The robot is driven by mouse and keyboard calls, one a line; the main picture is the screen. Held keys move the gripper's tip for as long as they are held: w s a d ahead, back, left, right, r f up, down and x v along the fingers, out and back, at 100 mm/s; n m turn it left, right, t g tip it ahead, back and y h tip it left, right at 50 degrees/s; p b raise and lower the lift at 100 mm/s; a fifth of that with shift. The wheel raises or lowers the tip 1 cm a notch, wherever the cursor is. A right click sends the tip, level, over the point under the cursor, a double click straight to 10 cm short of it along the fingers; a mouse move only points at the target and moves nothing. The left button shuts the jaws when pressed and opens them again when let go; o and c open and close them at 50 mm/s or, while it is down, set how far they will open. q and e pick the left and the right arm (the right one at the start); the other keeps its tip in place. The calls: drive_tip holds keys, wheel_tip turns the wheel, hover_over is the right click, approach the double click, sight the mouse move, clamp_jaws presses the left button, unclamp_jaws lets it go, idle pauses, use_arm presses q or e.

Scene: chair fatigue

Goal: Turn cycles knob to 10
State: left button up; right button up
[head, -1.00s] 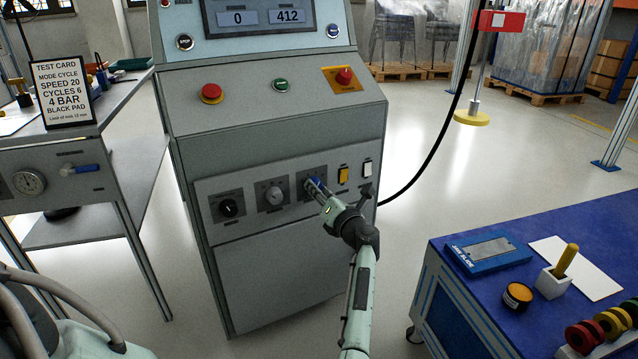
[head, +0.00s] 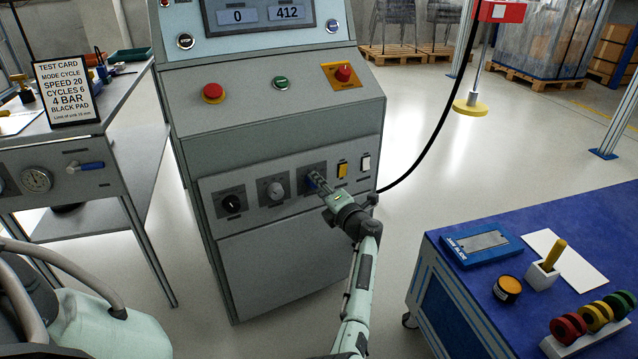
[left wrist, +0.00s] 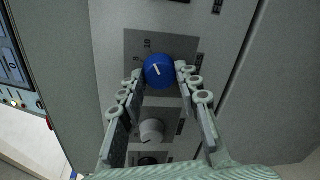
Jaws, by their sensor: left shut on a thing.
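The grey machine's lower panel (head: 300,222) carries three knobs in a row: a black knob (head: 232,203), a grey knob (head: 275,191) and a blue knob (left wrist: 158,71). In the head view the blue knob is mostly hidden by my left gripper (head: 314,180). In the left wrist view the two fingertips press on either side of the blue knob, so the gripper is shut on it. Its white pointer line tilts slightly up and left in that view. My right gripper is not in view.
The machine's display (head: 262,15) shows 0 and 412. Yellow and white switches (head: 342,170) sit right of the knobs. A blue-topped table (head: 470,275) stands at right.

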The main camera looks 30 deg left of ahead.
use_arm(q)
drive_tip(key=shift+r, duration=0.1)
idle(0.4)
drive_tip(key=o, duration=1.2)
drive_tip(key=shift+c, duration=0.2)
wheel_tip(320, 180, up, 10)
drive_tip(key=shift+r, duration=0.1)
drive_tip(key=shift+f, duration=0.2)
